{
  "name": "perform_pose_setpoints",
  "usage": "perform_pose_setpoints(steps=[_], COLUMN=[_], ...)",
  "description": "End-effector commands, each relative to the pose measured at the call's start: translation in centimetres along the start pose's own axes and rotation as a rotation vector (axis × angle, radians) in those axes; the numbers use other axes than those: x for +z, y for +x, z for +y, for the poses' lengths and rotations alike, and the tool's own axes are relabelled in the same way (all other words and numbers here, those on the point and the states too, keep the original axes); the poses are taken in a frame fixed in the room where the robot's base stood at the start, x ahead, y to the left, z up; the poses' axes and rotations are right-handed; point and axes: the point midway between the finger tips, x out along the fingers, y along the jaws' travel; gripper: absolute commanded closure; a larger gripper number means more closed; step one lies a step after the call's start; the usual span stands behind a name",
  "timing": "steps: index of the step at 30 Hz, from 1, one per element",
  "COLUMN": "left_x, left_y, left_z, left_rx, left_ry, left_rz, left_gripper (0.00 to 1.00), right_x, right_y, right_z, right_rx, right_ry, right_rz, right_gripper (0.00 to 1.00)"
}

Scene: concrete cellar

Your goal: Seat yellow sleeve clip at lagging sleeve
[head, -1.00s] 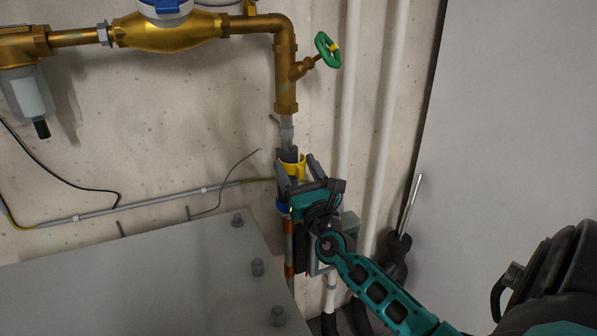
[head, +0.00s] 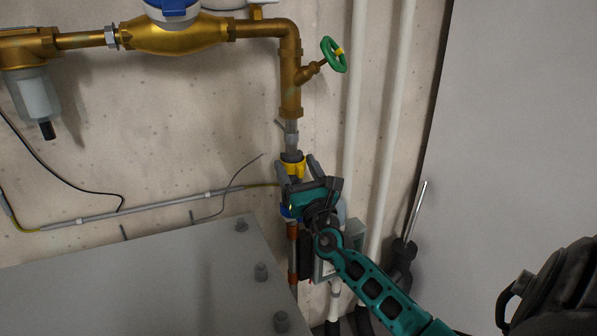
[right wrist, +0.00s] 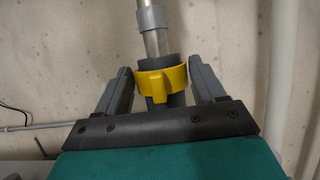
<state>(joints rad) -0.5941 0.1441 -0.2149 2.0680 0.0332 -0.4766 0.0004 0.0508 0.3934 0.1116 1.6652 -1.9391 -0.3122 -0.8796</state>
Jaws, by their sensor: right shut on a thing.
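The yellow sleeve clip (head: 294,168) is at the vertical pipe below the brass elbow. In the right wrist view the clip (right wrist: 162,80) spans the front of the dark grey lagging sleeve (right wrist: 158,66), with a tab hanging at its middle. The sleeve's dark top (head: 292,156) shows just above the clip in the head view. The back of the clip is hidden, so I cannot tell whether it is fully seated. My right gripper (head: 297,172) is shut on the clip, one finger at each side. My left gripper is not in view.
A brass pipe with a green handwheel (head: 333,54) is above the clip. White pipes (head: 398,120) run close by on the right. A grey box (head: 150,275) with bolts stands at lower left. A thin cable (head: 232,182) ends left of the clip.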

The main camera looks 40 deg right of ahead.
Motion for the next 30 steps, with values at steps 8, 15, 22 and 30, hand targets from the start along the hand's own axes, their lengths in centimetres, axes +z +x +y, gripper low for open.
perform_pose_setpoints(steps=[8, 15, 22, 30], left_x=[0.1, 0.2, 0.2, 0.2], left_y=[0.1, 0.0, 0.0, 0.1], left_z=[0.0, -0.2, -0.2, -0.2], left_rx=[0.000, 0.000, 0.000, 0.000], left_ry=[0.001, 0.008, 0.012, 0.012], left_rz=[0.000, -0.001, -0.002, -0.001], left_gripper=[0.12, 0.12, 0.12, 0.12], right_x=[-0.1, -0.1, -0.1, -0.2], right_y=[0.3, 0.3, 0.3, -1.1], right_z=[0.0, 0.0, 0.0, 0.0], right_rx=[0.001, 0.000, 0.000, 0.001], right_ry=[0.000, 0.000, 0.000, -0.001], right_rz=[-0.001, 0.000, -0.001, 0.002], right_gripper=[0.67, 0.08, 0.01, 0.01])
